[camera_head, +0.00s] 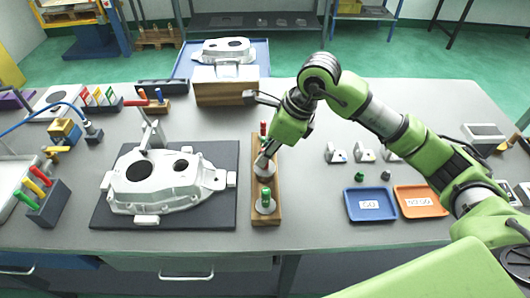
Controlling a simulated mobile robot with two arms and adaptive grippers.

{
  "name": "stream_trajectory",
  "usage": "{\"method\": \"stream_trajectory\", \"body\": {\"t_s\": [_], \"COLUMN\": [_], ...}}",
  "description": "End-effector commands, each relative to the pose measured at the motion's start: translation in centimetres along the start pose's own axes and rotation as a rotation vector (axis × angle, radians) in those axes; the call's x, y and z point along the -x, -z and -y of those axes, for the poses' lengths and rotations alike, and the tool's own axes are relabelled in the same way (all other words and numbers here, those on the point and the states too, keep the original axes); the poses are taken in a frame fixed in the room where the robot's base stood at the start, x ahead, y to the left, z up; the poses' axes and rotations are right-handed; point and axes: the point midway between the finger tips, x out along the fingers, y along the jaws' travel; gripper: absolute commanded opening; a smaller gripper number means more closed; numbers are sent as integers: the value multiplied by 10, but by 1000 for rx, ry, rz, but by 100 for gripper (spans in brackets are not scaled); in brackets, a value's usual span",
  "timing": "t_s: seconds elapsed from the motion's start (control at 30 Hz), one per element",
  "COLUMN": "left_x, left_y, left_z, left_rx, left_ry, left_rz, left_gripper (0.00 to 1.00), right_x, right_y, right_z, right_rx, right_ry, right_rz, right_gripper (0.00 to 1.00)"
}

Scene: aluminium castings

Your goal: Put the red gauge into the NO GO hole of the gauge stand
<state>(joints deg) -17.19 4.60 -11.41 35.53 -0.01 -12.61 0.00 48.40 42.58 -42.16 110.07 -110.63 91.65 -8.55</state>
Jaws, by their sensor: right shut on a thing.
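The gauge stand (274,215) is a narrow wooden block standing lengthwise in the middle of the table. A green-topped gauge (266,196) stands upright at its near end on a pale round base. A red handle (263,129) shows at the stand's far end, just left of my right arm. My right gripper (264,158) reaches down from the upper right, low over the middle of the stand, shut on the red gauge. The gripper hides most of the held gauge and the hole area; a pale round piece shows under its fingertips. The hole labels are not readable. My left gripper is not in view.
A white casting (150,185) lies on a dark mat (220,215) close left of the stand. Blue (370,214) and orange (420,212) trays lie right. A wooden box (225,97) stands behind. Table between stand and trays is clear.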

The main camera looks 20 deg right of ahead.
Motion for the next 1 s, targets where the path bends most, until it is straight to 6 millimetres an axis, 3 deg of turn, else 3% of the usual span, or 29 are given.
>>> {"method": "stream_trajectory", "body": {"t_s": [1.0], "left_x": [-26], "left_y": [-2], "left_z": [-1], "left_rx": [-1], "left_ry": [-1], "left_rz": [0], "left_gripper": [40], "right_x": [-24], "right_y": [10], "right_z": [0], "right_rx": [0], "right_ry": [1], "right_rz": [1], "right_gripper": [0]}}
